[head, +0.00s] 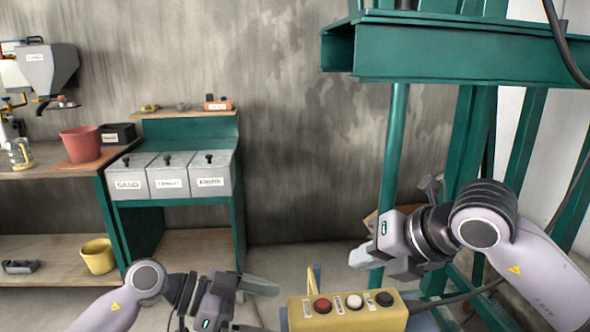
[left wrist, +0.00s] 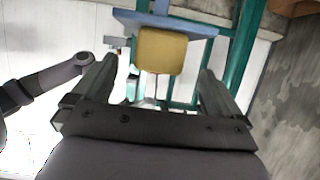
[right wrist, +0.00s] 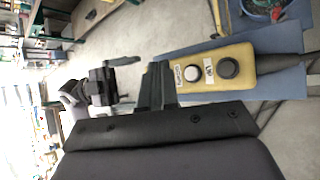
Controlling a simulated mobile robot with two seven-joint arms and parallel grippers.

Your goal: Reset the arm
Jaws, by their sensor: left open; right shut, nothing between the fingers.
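My right arm comes in from the right in the head view. Its gripper (head: 362,257) is shut and empty, above and behind the yellow button box (head: 345,314). The box carries a red, a white and a black button in a row. In the right wrist view the shut fingers (right wrist: 155,85) are beside the button box (right wrist: 215,70), and the red button is not visible there. My left gripper (head: 262,304) is open and empty, left of the box. In the left wrist view its fingers (left wrist: 157,85) are spread, with a yellow block beyond, probably the same box.
A green steel frame (head: 450,52) stands behind my right arm. At the left are lidded bins (head: 169,183) on a green stand, a red bucket (head: 81,143) on a bench and a yellow bucket (head: 97,257) below. Floor between stand and frame looks clear.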

